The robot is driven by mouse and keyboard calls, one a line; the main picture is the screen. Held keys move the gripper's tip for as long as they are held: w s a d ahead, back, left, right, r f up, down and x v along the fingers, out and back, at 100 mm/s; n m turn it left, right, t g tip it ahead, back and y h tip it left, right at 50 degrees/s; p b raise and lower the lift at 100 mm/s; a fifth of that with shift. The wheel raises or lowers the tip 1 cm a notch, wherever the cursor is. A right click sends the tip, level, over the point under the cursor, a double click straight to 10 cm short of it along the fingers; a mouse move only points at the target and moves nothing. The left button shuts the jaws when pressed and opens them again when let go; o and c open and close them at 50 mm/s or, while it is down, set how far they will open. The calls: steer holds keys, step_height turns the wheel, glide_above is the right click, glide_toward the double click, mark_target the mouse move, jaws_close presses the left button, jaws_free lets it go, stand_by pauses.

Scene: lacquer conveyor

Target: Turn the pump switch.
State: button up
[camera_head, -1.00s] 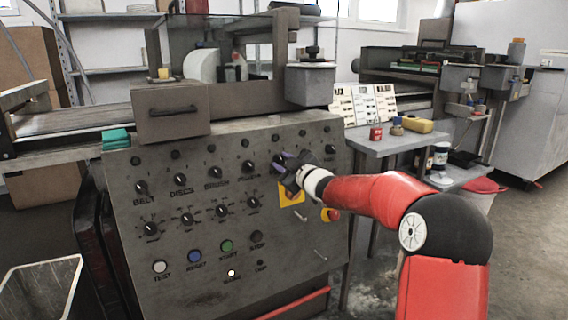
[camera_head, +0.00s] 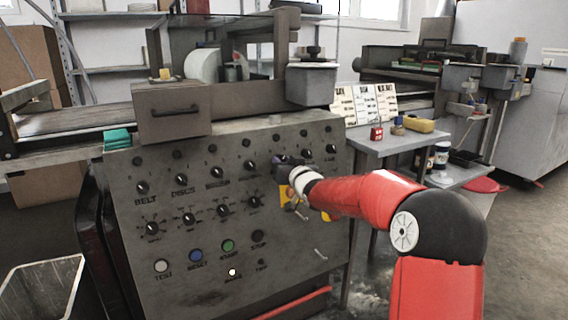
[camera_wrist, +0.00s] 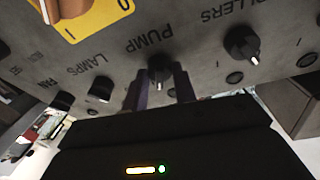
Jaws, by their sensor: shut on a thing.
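The pump switch (camera_wrist: 160,72) is a small dark round knob with a light pointer line, under the upside-down label PUMP in the wrist view. My gripper (camera_wrist: 160,84) has one finger on each side of this knob and is shut on it. In the head view my gripper (camera_head: 281,164) is at the upper right of the grey control panel (camera_head: 180,265) and hides the pump switch there. The pointer line on the knob looks roughly upright in the wrist view.
The rollers knob (camera_wrist: 242,43) and the lamps knob (camera_wrist: 101,89) flank the pump switch. A yellow plate with a switch (camera_wrist: 88,14) is close by. Several other knobs and push buttons cover the panel. A side table (camera_head: 375,142) stands right of it.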

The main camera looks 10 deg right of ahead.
steer(key=shift+m, duration=0.7)
steer(key=shift+m+h, duration=0.3)
steer(key=o, duration=1)
steer(key=shift+c, duration=0.2)
steer(key=shift+s, duration=0.1)
steer(key=s+d, duration=0.1)
steer(key=s, duration=0.6)
steer(key=shift+s+d, duration=0.25)
